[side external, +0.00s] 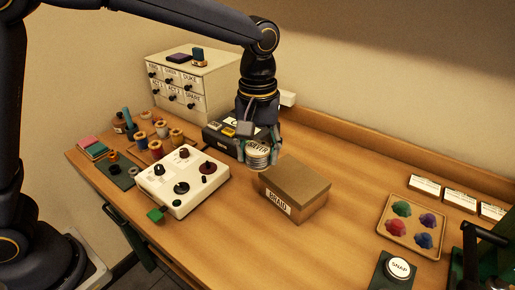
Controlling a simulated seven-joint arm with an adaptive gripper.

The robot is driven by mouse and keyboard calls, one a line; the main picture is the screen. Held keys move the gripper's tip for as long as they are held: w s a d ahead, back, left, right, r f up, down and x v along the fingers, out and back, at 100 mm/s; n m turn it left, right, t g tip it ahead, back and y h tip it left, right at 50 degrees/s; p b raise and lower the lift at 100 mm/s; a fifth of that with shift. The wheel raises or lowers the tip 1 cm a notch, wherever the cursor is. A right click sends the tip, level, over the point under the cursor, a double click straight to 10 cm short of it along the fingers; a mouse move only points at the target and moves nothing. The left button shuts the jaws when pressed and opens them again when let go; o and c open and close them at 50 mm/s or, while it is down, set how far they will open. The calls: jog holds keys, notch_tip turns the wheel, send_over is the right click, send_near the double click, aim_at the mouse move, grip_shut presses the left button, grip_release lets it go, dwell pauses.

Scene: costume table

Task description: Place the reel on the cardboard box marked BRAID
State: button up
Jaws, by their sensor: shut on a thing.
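The reel (257,156) is a pale, silvery ribbed cylinder with a label that seems to read SILVER. My gripper (259,149) points down and is shut on the reel, with a finger on each side of it. The cardboard box (307,187) is brown, closed and marked BRAID on its front face. It stands on the table to the right of and nearer the camera than the reel. The reel is beside the box in the picture; I cannot tell how high it is above the table.
A black case (216,137) lies just left of my gripper. A white control panel (166,185) with knobs stands front left. A drawer cabinet (178,97) is behind. A tray (395,236) of coloured pieces and a SNAP button (398,267) are at right. Table around the box is clear.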

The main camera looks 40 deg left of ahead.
jog(key=w+d+f, duration=0.2)
jog(key=w+f, duration=0.1)
jog(key=w, duration=0.2)
send_over(288, 183)
notch_tip(288, 183, down, 4)
jog(key=shift+s+f, duration=0.15)
jog(key=shift+f, duration=1.75)
jog(key=shift+f, duration=0.1)
jog(key=o, duration=1.2)
